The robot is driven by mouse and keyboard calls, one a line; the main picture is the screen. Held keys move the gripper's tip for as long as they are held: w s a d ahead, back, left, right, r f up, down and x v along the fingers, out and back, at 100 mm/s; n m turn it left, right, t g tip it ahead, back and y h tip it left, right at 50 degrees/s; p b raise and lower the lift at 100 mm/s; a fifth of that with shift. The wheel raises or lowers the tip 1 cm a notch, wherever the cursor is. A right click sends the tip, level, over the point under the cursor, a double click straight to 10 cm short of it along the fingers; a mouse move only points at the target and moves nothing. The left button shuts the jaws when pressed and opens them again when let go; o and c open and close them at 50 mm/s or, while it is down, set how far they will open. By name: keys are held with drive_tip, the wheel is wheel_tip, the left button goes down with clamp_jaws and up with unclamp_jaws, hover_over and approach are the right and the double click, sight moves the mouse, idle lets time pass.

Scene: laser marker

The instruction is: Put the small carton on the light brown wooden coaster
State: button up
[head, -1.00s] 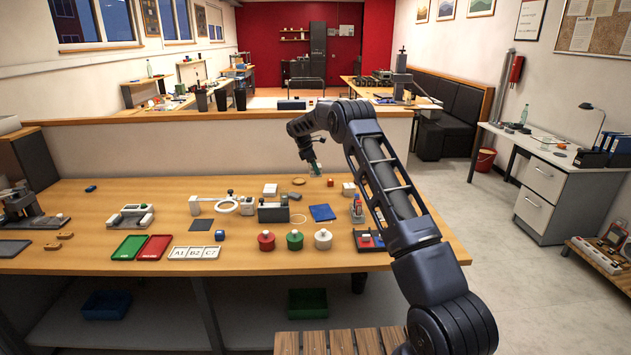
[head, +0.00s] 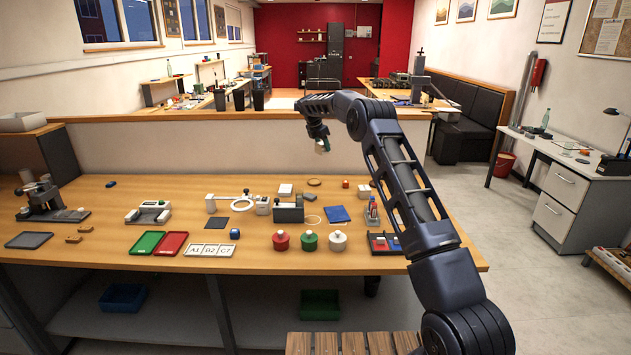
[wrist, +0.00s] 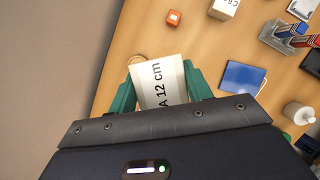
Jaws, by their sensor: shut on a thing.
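The small carton (wrist: 158,85) is cream-white with "A 12 cm" printed on it. My gripper (wrist: 157,92) is shut on it, with a green finger on each side. In the head view the gripper (head: 322,143) holds the carton (head: 322,147) in the air above the far part of the table. The light brown wooden coaster (head: 314,183) is a round disc lying flat at the table's back. It looks empty. In the wrist view a rim of the coaster (wrist: 135,59) shows past the carton's far left edge; the carton hides the rest.
A small red-orange cube (head: 346,183) and a white carton (head: 364,191) stand right of the coaster; another white carton (head: 285,190) stands left. A blue plate (head: 337,213) lies nearer. A low partition (head: 230,148) runs behind the table.

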drive_tip(key=w+a+r+n+t+y, duration=0.1)
drive_tip(key=w+a+n+t+y, duration=0.2)
drive_tip(key=w+n, duration=0.4)
drive_tip(key=n+g, duration=0.1)
drive_tip(key=n, duration=0.3)
approach(314, 179)
drive_tip(key=shift+y, duration=0.3)
drive_tip(key=x, duration=0.5)
drive_tip(key=shift+d, duration=0.3)
drive_tip(key=shift+f, duration=0.1)
drive_tip(key=o, duration=1)
